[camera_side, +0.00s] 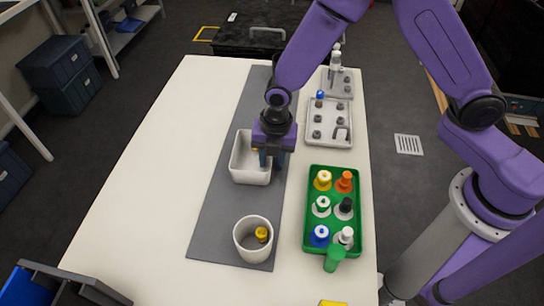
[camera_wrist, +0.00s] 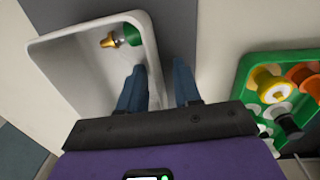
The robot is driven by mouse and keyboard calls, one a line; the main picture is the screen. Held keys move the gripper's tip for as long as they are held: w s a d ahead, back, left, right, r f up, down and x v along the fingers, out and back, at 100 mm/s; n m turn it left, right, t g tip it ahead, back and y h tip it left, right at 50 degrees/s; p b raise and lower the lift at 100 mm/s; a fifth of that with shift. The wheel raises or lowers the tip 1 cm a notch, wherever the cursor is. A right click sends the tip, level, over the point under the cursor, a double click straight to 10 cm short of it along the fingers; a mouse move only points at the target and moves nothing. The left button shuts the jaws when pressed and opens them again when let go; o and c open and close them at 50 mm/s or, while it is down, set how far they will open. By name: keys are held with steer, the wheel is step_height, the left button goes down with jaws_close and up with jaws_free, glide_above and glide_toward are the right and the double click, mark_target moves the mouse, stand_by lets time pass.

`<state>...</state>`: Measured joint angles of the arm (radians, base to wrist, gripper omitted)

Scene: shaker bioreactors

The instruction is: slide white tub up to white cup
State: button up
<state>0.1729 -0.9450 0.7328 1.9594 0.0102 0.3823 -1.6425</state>
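The white tub (camera_side: 249,178) sits on the grey mat in the side view. It fills the left of the wrist view (camera_wrist: 80,75). A small item with a green part and a yellow-orange tip (camera_wrist: 121,38) lies inside it. The white cup (camera_side: 247,254) stands apart from the tub, nearer the bottom of the side view, with a yellow-topped item (camera_side: 262,234) inside. My gripper (camera_side: 268,158) is at the tub's right side. In the wrist view its fingers (camera_wrist: 160,88) are apart, one inside the tub and one outside, with the tub's wall between them.
A green rack (camera_side: 308,225) with several coloured-cap bottles stands right of the mat (camera_side: 214,215). A grey-white tray (camera_side: 322,138) with small items lies behind it. The mat between tub and cup is clear, as is the white table (camera_side: 150,170) at left.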

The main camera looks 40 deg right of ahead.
mark_target(269, 203)
jaws_close()
steer(key=shift+s+a, duration=1.05)
steer(key=shift+s, duration=0.25)
steer(key=shift+s+a, duration=1.05)
steer(key=shift+s, duration=0.2)
steer(key=shift+s+a, duration=1.05)
steer(key=shift+s, duration=0.25)
steer(key=shift+o, duration=0.4)
jaws_free()
steer(key=shift+r, duration=0.15)
step_height(269, 203, up, 17)
steer(key=shift+s+d, duration=0.4)
steer(key=shift+d, duration=0.05)
